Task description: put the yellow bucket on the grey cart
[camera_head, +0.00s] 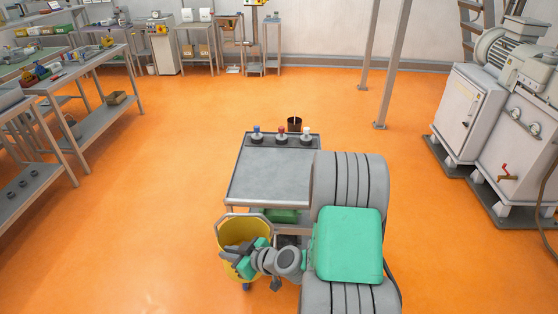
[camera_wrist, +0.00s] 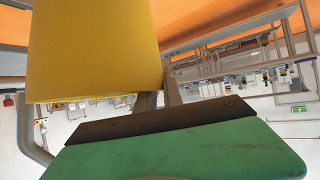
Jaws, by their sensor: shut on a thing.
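The yellow bucket (camera_head: 228,235) is at the near left corner of the grey cart (camera_head: 268,178) in the head view, beside the cart and not on its top. In the wrist view the bucket's yellow wall (camera_wrist: 95,50) fills the upper left, close to my green and dark gripper part (camera_wrist: 160,122). I cannot tell whether the bucket touches the floor.
Workbenches (camera_head: 95,85) line the left and white machines (camera_head: 460,110) the right. Orange floor around the cart is clear.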

